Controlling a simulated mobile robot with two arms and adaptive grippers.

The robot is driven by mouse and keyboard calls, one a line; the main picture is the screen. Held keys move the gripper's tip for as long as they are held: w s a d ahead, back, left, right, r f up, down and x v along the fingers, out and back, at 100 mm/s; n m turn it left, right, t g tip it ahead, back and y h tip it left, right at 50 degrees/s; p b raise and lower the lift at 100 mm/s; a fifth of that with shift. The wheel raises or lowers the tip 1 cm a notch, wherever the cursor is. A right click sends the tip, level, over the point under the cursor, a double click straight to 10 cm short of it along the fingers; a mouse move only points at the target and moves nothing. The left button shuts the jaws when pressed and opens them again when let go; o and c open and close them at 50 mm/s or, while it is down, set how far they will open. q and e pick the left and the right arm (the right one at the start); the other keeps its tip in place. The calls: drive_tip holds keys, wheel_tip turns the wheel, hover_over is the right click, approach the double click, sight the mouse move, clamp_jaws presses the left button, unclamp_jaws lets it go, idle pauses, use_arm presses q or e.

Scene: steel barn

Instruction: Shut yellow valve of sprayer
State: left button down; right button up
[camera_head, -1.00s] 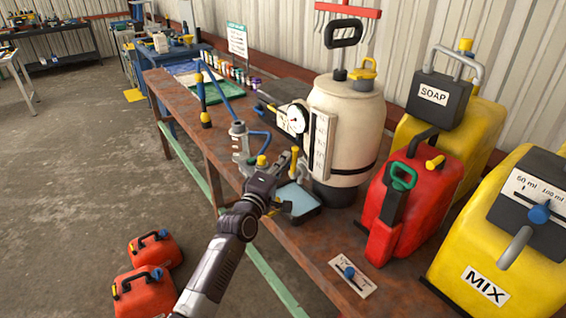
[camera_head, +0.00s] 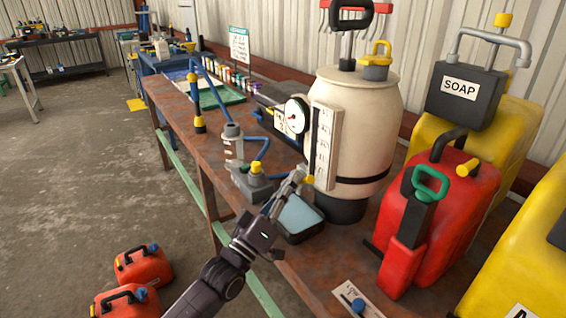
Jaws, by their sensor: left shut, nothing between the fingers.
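The sprayer (camera_head: 348,118) is a cream tank with a black pump handle, a round gauge and a white level scale, standing upright on the workbench. Its yellow valve (camera_head: 309,180) shows as a small yellow piece low at the tank's front left, right beside my left fingertips. My left gripper (camera_head: 297,178) is shut and empty, with its tips close to the valve; I cannot tell whether they touch it. The gripper partly hides the valve's base. My right gripper is not in view.
A blue-grey tray (camera_head: 300,215) lies under my gripper. A grey pot with a yellow knob (camera_head: 255,183) stands left of it. A red can (camera_head: 440,215) and a yellow soap container (camera_head: 505,125) crowd the right. The rusty bench (camera_head: 215,155) has some clear space at left.

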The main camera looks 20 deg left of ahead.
use_arm(q)
drive_tip(key=f, duration=0.1)
drive_tip(key=s+d+f, duration=0.1)
drive_tip(key=f, duration=0.1)
drive_tip(key=shift+s+d+f+b, duration=0.2)
drive_tip(key=shift+d+f+b, duration=0.1)
drive_tip(key=shift+b, duration=0.1)
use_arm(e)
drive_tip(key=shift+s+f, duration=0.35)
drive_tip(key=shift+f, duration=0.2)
use_arm(q)
drive_tip(key=shift+f, duration=0.35)
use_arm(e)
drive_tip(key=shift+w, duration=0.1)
use_arm(q)
wheel_tip(320, 180, up, 5)
drive_tip(key=p, duration=0.4)
drive_tip(key=s+a+f+b, duration=0.3)
drive_tip(key=s+a+f, duration=0.2)
drive_tip(key=s+a, duration=0.1)
drive_tip(key=shift+s+b, duration=0.3)
drive_tip(key=shift+s, duration=0.5)
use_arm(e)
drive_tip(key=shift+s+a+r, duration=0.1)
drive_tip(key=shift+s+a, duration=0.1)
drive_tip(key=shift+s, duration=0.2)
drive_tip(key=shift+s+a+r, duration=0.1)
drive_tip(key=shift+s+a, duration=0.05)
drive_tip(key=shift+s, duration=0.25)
